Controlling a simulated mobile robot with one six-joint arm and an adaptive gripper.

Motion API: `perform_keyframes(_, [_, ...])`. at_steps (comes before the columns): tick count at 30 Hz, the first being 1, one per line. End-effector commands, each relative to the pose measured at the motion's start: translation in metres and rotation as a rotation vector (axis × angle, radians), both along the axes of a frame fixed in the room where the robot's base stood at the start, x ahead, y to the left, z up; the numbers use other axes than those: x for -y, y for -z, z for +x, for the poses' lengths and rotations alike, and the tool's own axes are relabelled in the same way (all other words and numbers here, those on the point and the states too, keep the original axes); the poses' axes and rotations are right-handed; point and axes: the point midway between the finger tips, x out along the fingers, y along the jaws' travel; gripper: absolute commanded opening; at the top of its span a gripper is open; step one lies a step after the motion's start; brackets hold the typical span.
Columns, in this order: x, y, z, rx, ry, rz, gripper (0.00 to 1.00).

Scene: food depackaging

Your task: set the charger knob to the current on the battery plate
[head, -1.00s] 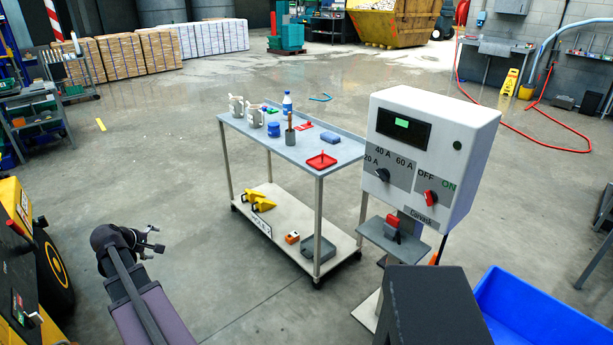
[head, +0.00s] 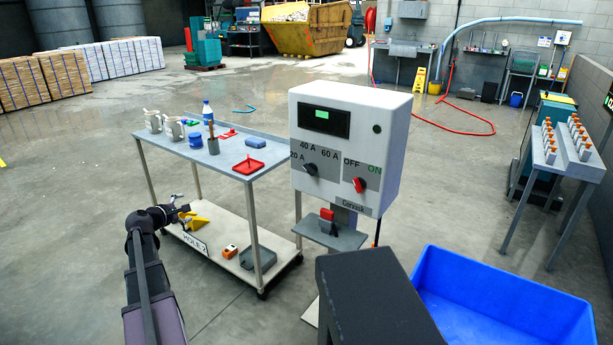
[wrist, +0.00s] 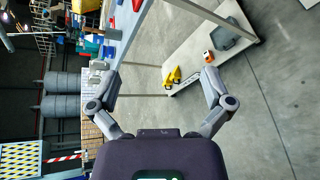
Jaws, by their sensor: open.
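The charger is a white box (head: 385,150) on a stand, right of centre in the head view. Its black current knob (head: 310,169) sits below a green-lit display, among the marks 20 A, 40 A and 60 A. A red switch (head: 359,185) sits right of it between OFF and ON. Where the knob points is too small to tell surely. No battery plate is readable. My gripper (head: 184,214) is left of the charger, in front of the trolley and well apart from the knob. In the wrist view my gripper (wrist: 158,88) is open with nothing between its fingers.
A grey trolley (head: 185,147) holds jugs, a bottle and a red tray (head: 249,167); yellow items (head: 196,222) and a grey bin lie on its lower shelf. A blue bin (head: 590,320) stands at front right. A rack (head: 559,165) stands at far right. Floor around the trolley is clear.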

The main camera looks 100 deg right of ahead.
Motion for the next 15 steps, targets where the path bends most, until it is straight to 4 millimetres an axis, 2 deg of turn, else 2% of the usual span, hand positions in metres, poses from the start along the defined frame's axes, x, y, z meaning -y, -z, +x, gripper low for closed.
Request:
perform_keyframes(1, [0.010,0.003,-0.020,-0.030,0.012,-0.005,1.00])
perform_keyframes(6, [0.035,0.002,-0.080,-0.141,0.040,-0.015,1.00])
perform_keyframes(15, [0.066,0.000,-0.191,-0.345,0.090,-0.003,1.00])
